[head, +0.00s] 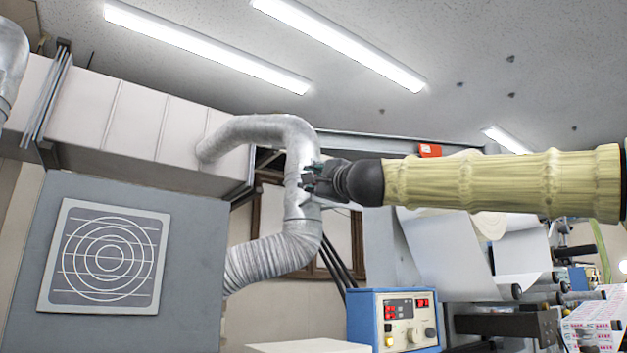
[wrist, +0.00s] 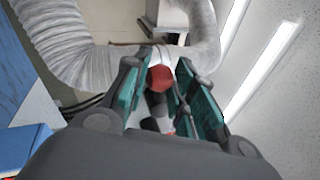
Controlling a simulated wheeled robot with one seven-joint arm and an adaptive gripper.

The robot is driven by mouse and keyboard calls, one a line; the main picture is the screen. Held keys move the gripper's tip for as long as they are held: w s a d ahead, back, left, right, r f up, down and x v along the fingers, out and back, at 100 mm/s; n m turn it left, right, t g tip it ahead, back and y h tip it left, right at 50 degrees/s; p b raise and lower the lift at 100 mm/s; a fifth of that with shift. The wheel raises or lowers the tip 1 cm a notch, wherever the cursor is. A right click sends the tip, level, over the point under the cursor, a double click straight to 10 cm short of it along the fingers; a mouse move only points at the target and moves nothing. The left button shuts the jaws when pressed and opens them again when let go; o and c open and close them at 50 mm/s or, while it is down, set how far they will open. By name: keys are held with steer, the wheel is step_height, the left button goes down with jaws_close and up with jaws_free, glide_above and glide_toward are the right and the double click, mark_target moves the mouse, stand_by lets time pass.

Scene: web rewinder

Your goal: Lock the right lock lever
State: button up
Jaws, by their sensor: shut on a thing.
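My gripper (head: 309,179) reaches left at the end of my yellow-sleeved arm, in front of the silver duct in the head view. In the wrist view its teal-padded fingers (wrist: 160,68) stand on either side of a lever with a red knob (wrist: 161,79), and the gripper is shut on it. The lever's dark shaft and another red part show below the knob, between the fingers. The rest of the lever is hidden by the gripper. In the head view I cannot make the lever out, and no second lever can be told apart.
A silver flexible duct (head: 262,262) hangs behind my gripper. A blue control box (head: 400,318) with red displays stands below. White web sheets and rollers (head: 455,255) of the machine lie under my arm at right. A grey panel (head: 180,230) with a round grille fills the left.

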steer(key=o, duration=0.7)
steer(key=shift+f, duration=0.15)
steer(key=o, duration=0.3)
steer(key=shift+w, duration=0.25)
steer(key=shift+o, duration=0.2)
steer(key=shift+s, duration=0.2)
steer(key=v, duration=1.1)
steer(key=shift+s+d+f, duration=0.2)
steer(key=shift+s, duration=0.1)
